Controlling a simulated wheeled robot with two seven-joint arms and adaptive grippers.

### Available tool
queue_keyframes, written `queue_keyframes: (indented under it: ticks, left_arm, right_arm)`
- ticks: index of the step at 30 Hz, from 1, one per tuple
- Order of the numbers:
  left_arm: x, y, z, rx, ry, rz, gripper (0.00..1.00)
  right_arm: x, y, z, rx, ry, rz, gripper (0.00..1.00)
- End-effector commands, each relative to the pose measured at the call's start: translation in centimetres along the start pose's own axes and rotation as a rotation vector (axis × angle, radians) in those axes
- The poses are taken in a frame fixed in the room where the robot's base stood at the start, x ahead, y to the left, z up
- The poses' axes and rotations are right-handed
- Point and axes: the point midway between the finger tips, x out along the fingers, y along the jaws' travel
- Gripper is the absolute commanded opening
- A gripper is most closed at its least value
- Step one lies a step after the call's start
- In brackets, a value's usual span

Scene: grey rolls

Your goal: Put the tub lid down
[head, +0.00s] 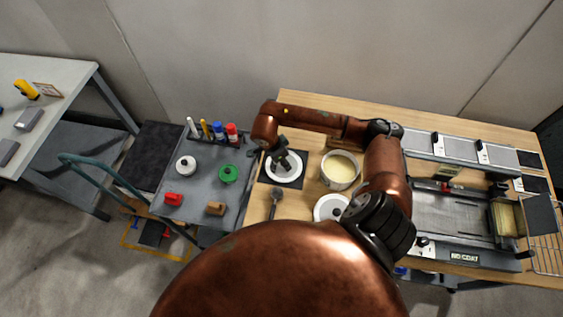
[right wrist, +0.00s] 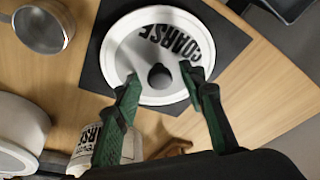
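The tub lid (right wrist: 125,45) is a white disc with "COARSE" printed on it and a dark round knob (right wrist: 159,76). It lies flat on a dark square mat (right wrist: 95,72) on the wooden bench. In the head view, the lid (head: 273,174) is partly covered by my right gripper (head: 284,164). In the right wrist view, my right gripper (right wrist: 160,72) is open, its fingertips on either side of the knob with gaps showing. An open tub of pale contents (head: 340,167) stands to the right of the lid. My left gripper is not in view.
Another white round item (head: 326,207) sits in front of the tub, partly behind my arm. A dark-headed tool (head: 277,195) lies before the mat. A grey cart (head: 200,190) at left holds bottles, a green round item (head: 228,173) and small blocks. A machine (head: 455,215) fills the bench's right.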

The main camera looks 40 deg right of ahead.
Motion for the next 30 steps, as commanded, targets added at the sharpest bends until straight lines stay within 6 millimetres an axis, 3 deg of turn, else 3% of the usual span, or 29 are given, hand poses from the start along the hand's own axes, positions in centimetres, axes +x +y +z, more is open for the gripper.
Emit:
queue_keyframes:
  ticks: [10, 21, 30]
  left_arm:
    - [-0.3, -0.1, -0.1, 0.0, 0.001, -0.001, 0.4]
    - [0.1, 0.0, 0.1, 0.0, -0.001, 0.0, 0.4]
    - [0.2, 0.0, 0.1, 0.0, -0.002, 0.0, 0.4]
  right_arm:
    - [-1.1, -0.2, -0.1, 0.0, -0.001, -0.004, 0.38]
    - [-8.6, -0.2, -0.1, 0.0, 0.0, -0.005, 0.38]
    - [-12.0, 0.0, -0.1, -0.001, 0.0, -0.001, 0.38]
